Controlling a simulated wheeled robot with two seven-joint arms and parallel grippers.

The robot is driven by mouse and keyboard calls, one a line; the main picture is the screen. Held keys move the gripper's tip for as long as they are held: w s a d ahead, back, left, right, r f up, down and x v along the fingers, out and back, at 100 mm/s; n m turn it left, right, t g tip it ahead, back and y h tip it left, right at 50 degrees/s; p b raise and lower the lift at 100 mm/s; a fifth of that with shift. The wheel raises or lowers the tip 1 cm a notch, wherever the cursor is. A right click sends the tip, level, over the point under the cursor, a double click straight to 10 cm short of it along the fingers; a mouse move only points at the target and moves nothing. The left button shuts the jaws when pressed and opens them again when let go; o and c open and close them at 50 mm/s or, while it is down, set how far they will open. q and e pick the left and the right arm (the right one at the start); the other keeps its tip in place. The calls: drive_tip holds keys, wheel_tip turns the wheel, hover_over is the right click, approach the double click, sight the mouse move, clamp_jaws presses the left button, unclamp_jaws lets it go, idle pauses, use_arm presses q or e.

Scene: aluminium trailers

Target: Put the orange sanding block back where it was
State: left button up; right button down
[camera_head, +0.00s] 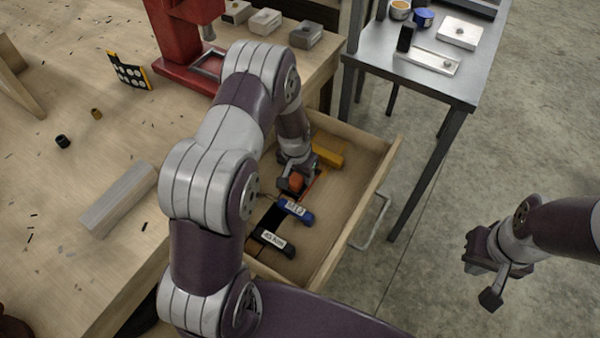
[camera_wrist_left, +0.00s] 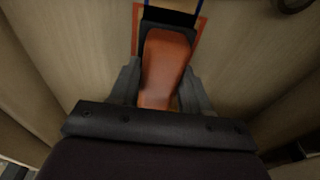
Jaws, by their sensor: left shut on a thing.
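The orange sanding block (camera_wrist_left: 165,65) is between the two fingers of my left gripper (camera_wrist_left: 162,88), which is shut on it. In the head view, the block (camera_head: 296,181) shows only in part under my left gripper (camera_head: 293,184). It is inside the open drawer (camera_head: 350,215), over an orange-edged rectangle (camera_wrist_left: 137,28) on the drawer floor. Whether the block touches the floor is hard to tell. My right gripper (camera_head: 483,275) is out over the concrete floor at the right, empty, its fingers apparently apart.
In the drawer, a yellow block (camera_head: 328,152) lies behind, and a blue labelled block (camera_head: 296,209) and a black labelled one (camera_head: 272,242) lie in front. A wooden bench (camera_head: 60,200) is at left. A metal table (camera_head: 440,80) stands behind right.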

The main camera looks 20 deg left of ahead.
use_arm(q)
drive_tip(key=o, duration=1)
drive_tip(key=shift+s+f, duration=0.1)
